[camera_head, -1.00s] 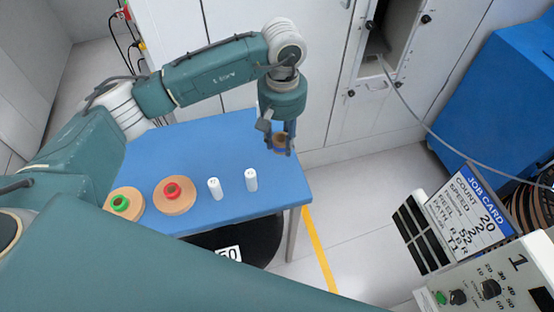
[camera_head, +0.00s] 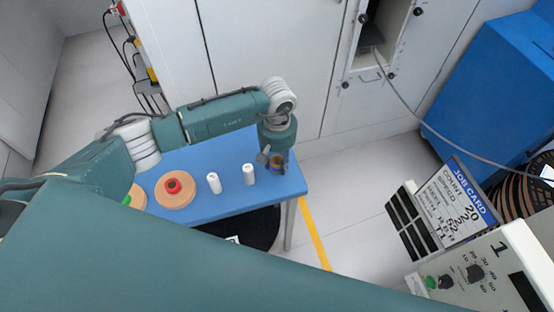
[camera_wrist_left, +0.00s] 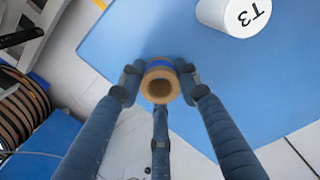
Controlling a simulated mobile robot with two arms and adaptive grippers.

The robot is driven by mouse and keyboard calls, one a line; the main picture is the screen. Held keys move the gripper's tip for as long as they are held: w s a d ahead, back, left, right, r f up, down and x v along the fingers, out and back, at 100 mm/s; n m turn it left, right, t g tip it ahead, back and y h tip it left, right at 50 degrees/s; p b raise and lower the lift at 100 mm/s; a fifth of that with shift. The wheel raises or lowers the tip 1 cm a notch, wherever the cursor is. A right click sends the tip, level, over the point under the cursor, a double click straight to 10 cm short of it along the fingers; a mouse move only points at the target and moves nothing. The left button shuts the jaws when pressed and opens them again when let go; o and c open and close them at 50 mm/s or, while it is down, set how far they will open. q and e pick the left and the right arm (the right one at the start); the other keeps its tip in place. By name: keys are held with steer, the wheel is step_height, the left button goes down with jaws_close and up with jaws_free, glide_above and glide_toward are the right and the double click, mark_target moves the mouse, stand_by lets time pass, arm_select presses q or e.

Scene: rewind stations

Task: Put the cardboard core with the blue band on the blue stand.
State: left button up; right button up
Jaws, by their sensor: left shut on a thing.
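The cardboard core with the blue band (camera_wrist_left: 161,84) is held between the fingers of my left gripper (camera_wrist_left: 160,76), which is shut on it. In the wrist view its open end faces the camera. In the head view the left gripper (camera_head: 275,163) and the core (camera_head: 278,159) are at the right end of the blue table (camera_head: 225,205). I cannot tell how high the core is above the table. Round tan stands with a red hub (camera_head: 173,187) and a green hub (camera_head: 131,200) are on the table's left part; the green one is mostly hidden. No blue stand is visible.
A control box (camera_head: 480,270) and job card (camera_head: 458,205) are at the right. My foreground arm hides the table's front left.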

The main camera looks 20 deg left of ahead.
arm_select(q)
steer(key=shift+f, duration=0.15)
steer(key=o, duration=0.9)
